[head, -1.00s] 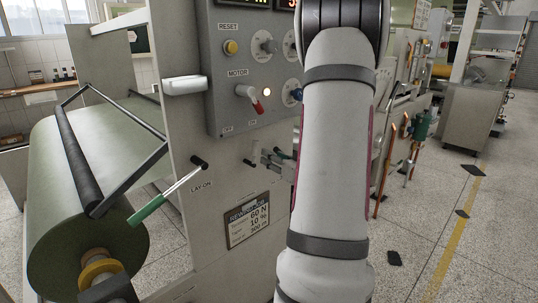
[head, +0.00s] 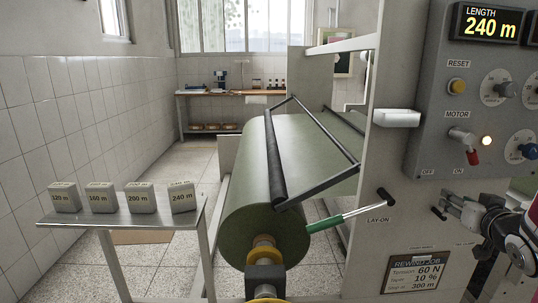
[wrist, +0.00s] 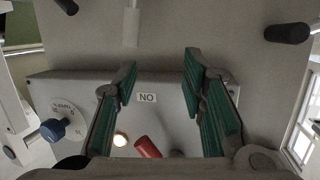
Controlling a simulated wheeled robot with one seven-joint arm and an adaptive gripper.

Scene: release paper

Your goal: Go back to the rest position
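My gripper (head: 452,206) is at the right of the head view, in front of the machine's side plate and below the control box (head: 425,75). In the wrist view my gripper (wrist: 160,70) has its two green-padded fingers spread, with nothing between them. The red-tipped motor switch (head: 468,145) points down toward ON, beside a lit lamp (head: 487,140). The red tip (wrist: 147,147) also shows beyond the fingers in the wrist view, apart from them. My arm enters from the lower right edge; most of it is out of view.
A large green paper roll (head: 255,185) sits left of the side plate. A lay-on lever with a green handle (head: 322,223) sticks out in front of it. A small table (head: 130,212) with several labelled grey blocks stands at left. The length display (head: 490,24) reads 240 m.

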